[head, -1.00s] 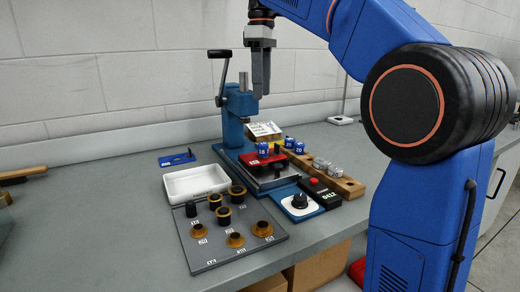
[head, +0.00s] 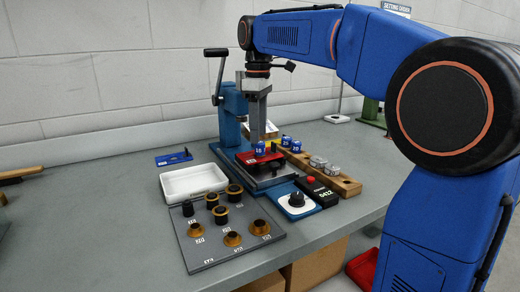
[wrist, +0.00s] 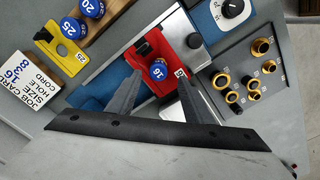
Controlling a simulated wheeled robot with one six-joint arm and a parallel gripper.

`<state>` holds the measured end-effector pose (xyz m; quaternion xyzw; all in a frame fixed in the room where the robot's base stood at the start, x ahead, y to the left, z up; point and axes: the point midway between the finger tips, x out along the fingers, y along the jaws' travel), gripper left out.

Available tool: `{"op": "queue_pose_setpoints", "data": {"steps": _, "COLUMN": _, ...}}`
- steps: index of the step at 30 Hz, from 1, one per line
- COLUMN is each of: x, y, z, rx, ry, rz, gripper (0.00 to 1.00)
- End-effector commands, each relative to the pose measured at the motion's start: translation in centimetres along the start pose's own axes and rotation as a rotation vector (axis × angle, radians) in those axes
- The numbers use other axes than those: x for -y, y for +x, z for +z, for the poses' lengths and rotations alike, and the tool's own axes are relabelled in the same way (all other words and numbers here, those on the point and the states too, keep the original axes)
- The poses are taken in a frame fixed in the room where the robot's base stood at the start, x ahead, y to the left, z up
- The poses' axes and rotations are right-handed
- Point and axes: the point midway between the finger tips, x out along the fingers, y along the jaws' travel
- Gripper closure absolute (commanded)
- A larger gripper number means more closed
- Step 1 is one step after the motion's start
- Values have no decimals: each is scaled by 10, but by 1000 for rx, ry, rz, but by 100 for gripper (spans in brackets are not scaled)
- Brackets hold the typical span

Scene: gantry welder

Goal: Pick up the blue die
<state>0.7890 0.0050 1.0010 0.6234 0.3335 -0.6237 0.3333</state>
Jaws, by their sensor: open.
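A blue die (wrist: 158,71) marked 16 sits in a red holder (wrist: 172,35) on the press; it also shows in the head view (head: 260,149). My gripper (wrist: 161,80) is open and empty. In the wrist view its two fingers point towards this die, one to each side. In the head view my gripper (head: 257,138) hangs over the red holder; I cannot tell how far above the die it is. Two more blue dies, marked 25 (wrist: 72,28) and 20 (wrist: 92,8), stand on the wooden rack behind.
The blue press (head: 232,110) with its lever stands close at the left. A white tray (head: 192,183) and a grey plate (head: 205,250) with several brass-coloured pieces lie in front. A black box (head: 317,192) and a dial unit (head: 296,204) are at the right. A job card (wrist: 28,82) lies nearby.

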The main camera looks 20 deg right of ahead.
Motion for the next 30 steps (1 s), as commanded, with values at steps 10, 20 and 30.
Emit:
{"op": "queue_pose_setpoints", "data": {"steps": 10, "x": -3, "y": 42, "z": 3, "rx": 0, "ry": 0, "rz": -1, "gripper": 53}}
{"op": "queue_pose_setpoints", "data": {"steps": 20, "x": -4, "y": 47, "z": 2, "rx": 0, "ry": 0, "rz": 0, "gripper": 56}}
{"op": "queue_pose_setpoints", "data": {"steps": 30, "x": -4, "y": 47, "z": 2, "rx": 0, "ry": 0, "rz": 0, "gripper": 100}}
